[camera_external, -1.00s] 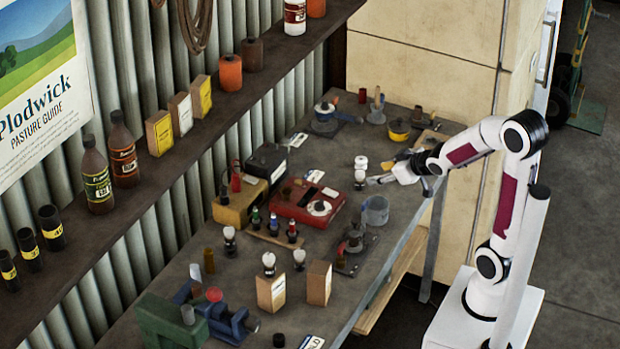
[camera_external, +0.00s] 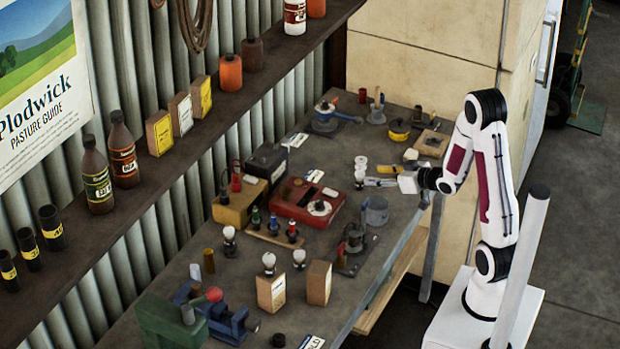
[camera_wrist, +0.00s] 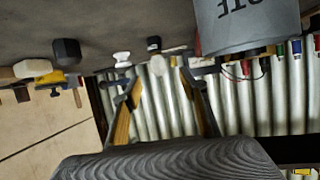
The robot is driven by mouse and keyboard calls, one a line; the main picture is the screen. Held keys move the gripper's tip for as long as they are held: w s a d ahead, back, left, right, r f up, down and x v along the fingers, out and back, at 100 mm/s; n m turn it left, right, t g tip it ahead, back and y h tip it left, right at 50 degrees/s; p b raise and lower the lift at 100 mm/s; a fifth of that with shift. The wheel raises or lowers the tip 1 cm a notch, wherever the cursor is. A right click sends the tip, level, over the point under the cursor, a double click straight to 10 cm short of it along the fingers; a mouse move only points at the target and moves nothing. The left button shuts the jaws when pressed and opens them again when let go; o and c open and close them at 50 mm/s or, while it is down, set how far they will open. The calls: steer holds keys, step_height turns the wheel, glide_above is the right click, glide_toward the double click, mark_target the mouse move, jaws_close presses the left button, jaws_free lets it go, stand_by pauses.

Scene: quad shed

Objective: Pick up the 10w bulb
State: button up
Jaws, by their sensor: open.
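Several white-topped bulbs stand on the bench, and I cannot read a wattage on any. Two are close together in the external view, a rear bulb (camera_external: 360,161) and a front bulb (camera_external: 359,179). Others are a left bulb (camera_external: 229,239), a middle bulb (camera_external: 269,261) and a small bulb (camera_external: 299,257). My gripper (camera_external: 372,175) is open and empty, level, just right of the close pair. In the wrist view my gripper (camera_wrist: 164,72) shows its two fingers spread, with a white bulb-like thing (camera_wrist: 122,58) beyond the left finger.
A grey mug (camera_external: 376,211) stands in front of my gripper; a large grey lettered cylinder (camera_wrist: 245,25) fills the upper right of the wrist view. A red box (camera_external: 308,204) lies left. A yellow-topped pot (camera_external: 398,131) stands behind. Bare bench (camera_external: 325,160) lies left of the close bulbs.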

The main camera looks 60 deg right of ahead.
mark_target(359, 172)
stand_by(0.4)
steer(key=shift+x, duration=1.35)
steer(key=shift+w+f, duration=0.1)
steer(key=shift+x, duration=2.45)
steer(key=shift+d+f, duration=0.1)
steer(key=c, duration=1.2)
